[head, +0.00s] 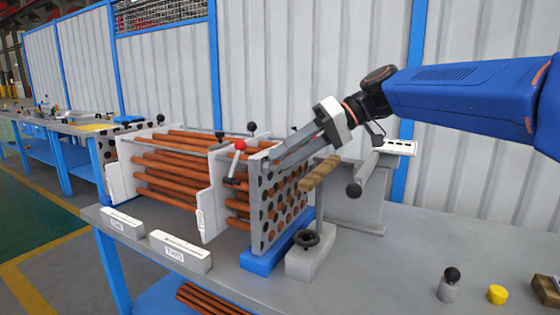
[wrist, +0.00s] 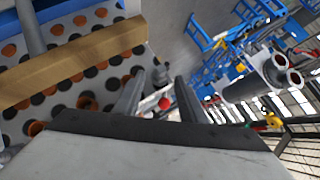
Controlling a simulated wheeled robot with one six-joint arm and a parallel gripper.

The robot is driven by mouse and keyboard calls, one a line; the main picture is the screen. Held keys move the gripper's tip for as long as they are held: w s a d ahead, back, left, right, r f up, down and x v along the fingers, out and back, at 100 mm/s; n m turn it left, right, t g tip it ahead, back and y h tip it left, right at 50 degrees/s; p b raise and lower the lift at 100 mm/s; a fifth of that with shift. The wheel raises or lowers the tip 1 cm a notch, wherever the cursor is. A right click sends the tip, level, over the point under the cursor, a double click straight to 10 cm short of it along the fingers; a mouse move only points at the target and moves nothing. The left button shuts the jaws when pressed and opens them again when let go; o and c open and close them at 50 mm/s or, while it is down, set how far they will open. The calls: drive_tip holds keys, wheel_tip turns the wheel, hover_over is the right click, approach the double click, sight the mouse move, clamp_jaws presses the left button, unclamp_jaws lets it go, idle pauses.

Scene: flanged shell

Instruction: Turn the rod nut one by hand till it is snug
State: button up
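The flanged shell stands on the bench with copper tubes (head: 165,170) running through white plates to a grey perforated end plate (head: 262,215). My gripper (head: 272,157) reaches in from the right, its fingertips at the top edge of that end plate. In the wrist view my gripper (wrist: 158,95) has two fingers apart, with a gap between them. A small grey stub (wrist: 160,75) shows beyond the gap; I cannot tell whether it is rod nut one. Nothing is visibly held. A red ball handle (head: 240,145) stands just left of the fingertips, and it also shows in the wrist view (wrist: 165,103).
A block marked TWO (head: 180,253) lies in front. The bench's right middle is clear.

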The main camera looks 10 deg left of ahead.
drive_tip(key=shift+x, duration=1.1)
clamp_jaws()
drive_tip(key=shift+w+d+f+m+g+y, duration=0.1)
drive_tip(key=shift+m+g+y, duration=0.1)
drive_tip(key=shift+m+g, duration=0.15)
drive_tip(key=shift+w+f+m+g+y, duration=0.1)
drive_tip(key=shift+f+m+g+y, duration=0.05)
drive_tip(key=shift+m+g+y, duration=0.15)
drive_tip(key=shift+f+m+g+y, duration=0.1)
drive_tip(key=shift+m+g+y, duration=0.45)
drive_tip(key=shift+g, duration=0.2)
unclamp_jaws()
drive_tip(key=shift+w+d, duration=0.1)
